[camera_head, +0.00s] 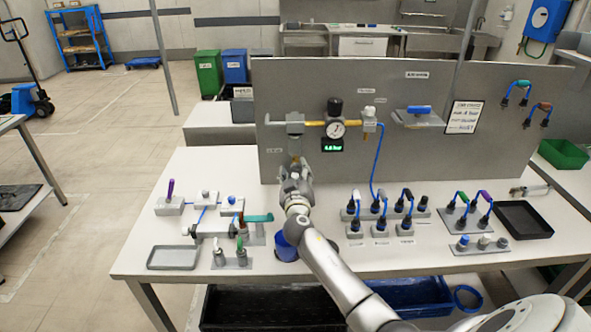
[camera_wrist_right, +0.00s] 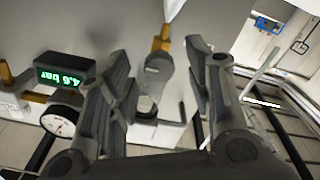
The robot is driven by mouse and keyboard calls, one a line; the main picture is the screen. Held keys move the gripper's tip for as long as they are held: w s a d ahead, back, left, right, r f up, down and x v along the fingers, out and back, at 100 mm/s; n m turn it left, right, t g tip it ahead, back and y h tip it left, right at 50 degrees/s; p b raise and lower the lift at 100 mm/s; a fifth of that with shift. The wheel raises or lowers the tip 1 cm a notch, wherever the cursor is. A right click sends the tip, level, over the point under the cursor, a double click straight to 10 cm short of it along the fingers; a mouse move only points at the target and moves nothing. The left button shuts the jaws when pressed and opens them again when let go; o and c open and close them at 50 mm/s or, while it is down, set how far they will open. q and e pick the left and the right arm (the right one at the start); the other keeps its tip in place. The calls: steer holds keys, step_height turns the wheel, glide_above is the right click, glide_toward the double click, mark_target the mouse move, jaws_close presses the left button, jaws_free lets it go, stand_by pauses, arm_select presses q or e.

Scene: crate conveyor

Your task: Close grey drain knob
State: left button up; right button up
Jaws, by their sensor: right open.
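The grey regulator block (camera_head: 295,123) is on the upright panel, left of the pressure gauge (camera_head: 336,130). A grey stem with a brass piece hangs below it. My right gripper (camera_head: 295,172) is just under that stem, its fingers pointing up towards it. In the right wrist view, which is upside down, the fingers are open. A rounded grey knob-like part (camera_wrist_right: 158,72), with the brass piece (camera_wrist_right: 162,38) beside it, appears between them with gaps on both sides. I cannot tell whether either finger touches it. The display (camera_wrist_right: 65,68) reads 4.6 bar. My left gripper is not in view.
Small valve fittings (camera_head: 203,208) and a grey tray (camera_head: 173,257) are on the table's left. A blue cup (camera_head: 284,247) is beside my right arm. Blue hoses with couplings (camera_head: 380,208) and a black tray (camera_head: 523,219) are on the right. The panel (camera_head: 270,90) stands behind the gripper.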

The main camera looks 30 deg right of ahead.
steer(key=shift+w+d, duration=0.3)
steer(key=shift+w, duration=0.2)
jaws_close()
